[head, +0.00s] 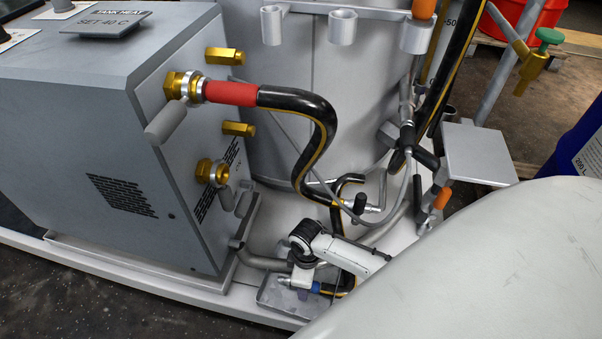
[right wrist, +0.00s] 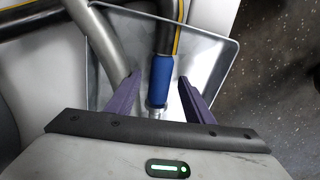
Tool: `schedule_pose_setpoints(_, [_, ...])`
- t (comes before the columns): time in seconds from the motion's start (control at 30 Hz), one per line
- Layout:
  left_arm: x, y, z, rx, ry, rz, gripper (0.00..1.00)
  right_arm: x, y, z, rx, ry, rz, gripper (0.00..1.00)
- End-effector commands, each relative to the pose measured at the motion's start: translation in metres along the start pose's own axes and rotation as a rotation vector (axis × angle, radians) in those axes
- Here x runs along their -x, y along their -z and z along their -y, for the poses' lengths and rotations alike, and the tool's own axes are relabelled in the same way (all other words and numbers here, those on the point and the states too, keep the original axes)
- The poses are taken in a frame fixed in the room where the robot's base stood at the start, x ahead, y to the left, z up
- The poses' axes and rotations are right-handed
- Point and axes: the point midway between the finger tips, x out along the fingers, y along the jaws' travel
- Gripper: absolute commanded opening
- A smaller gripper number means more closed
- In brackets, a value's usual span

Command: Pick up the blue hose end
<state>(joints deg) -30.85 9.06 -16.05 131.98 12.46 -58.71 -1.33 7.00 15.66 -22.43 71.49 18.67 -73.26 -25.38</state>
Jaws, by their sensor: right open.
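The blue hose end (right wrist: 161,75) is a blue cuff with a metal tip on a black, yellow-striped hose. It lies over a shallow grey metal tray (right wrist: 215,50). In the right wrist view my right gripper (right wrist: 159,80) is open, with one purple finger on each side of the cuff and a visible gap to each. In the head view the blue cuff (head: 317,287) shows low in the middle, over the tray (head: 268,291), close to a white and black arm part. My left gripper is not in view.
A grey heater box (head: 95,140) stands at left, with brass fittings and a red-cuffed hose (head: 232,92) attached. A grey pipe (head: 262,262) runs beside the tray, close to the left finger in the wrist view. A large tank (head: 290,60) stands behind.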

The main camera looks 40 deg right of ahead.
Motion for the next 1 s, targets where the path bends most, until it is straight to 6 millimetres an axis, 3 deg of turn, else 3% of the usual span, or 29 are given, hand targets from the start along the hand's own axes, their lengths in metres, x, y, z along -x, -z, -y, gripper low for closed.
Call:
schedule_pose_setpoints(0.23, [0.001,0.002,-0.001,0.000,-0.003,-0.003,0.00,-0.001,0.000,0.000,0.000,-0.001,0.000,0.47])
schedule_pose_setpoints(0.5, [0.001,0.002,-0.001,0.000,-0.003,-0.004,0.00,-0.001,0.000,0.000,0.000,-0.001,0.000,0.02])
schedule_pose_setpoints(0.53, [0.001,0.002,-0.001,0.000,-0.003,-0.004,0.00,-0.001,0.000,0.000,0.000,-0.001,0.000,0.00])
schedule_pose_setpoints(0.83, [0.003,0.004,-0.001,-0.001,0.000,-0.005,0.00,0.004,0.001,-0.001,0.000,-0.002,-0.001,0.00])
schedule_pose_setpoints(1.0, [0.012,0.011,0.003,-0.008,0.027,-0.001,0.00,0.033,0.000,-0.001,0.000,-0.003,-0.002,0.00])
